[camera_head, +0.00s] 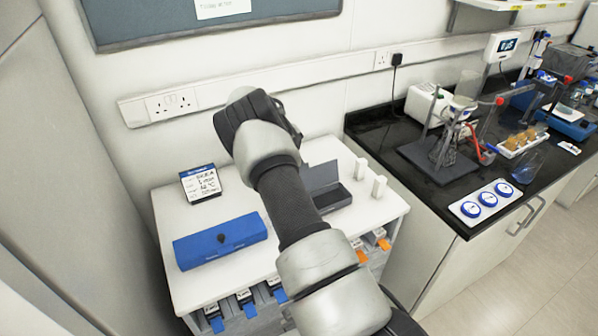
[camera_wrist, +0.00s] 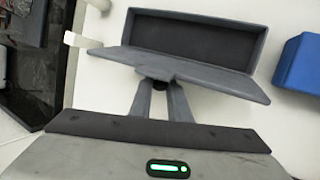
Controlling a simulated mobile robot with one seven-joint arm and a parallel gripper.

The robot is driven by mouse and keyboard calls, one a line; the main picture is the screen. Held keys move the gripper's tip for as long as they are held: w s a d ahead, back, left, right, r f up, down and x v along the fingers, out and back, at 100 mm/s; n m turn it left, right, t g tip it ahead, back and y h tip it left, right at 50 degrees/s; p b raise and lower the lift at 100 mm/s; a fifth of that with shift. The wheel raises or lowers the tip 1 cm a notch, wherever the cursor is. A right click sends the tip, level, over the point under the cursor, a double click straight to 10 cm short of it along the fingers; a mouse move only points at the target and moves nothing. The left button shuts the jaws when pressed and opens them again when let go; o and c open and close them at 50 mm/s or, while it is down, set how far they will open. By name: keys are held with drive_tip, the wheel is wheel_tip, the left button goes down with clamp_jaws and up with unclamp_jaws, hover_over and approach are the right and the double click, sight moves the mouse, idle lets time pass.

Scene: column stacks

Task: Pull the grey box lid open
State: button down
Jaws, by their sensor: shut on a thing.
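The grey box (camera_wrist: 246,30) lies on a white cabinet top with its dark inside showing in the wrist view. Its grey lid (camera_wrist: 215,78) stands raised away from the opening, between the box and my gripper (camera_wrist: 160,92). My gripper's two fingers are shut on the small dark knob (camera_wrist: 160,86) of the lid. In the head view the grey box (camera_head: 336,200) shows behind my arm, with the lid (camera_head: 320,176) standing up at its back. My arm hides the left part of the box, and the fingertips are hidden there.
A closed blue box (camera_head: 212,246) with a dark knob lies left of my arm. A small labelled sign (camera_head: 202,183) stands behind it. Two white blocks (camera_head: 378,187) stand right of the grey box. A black bench (camera_head: 410,150) with lab gear is at the right.

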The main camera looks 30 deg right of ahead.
drive_tip(key=c, duration=1.7)
unclamp_jaws()
drive_tip(key=shift+f, duration=0.15)
drive_tip(key=v, duration=1.7)
drive_tip(key=shift+r, duration=0.2)
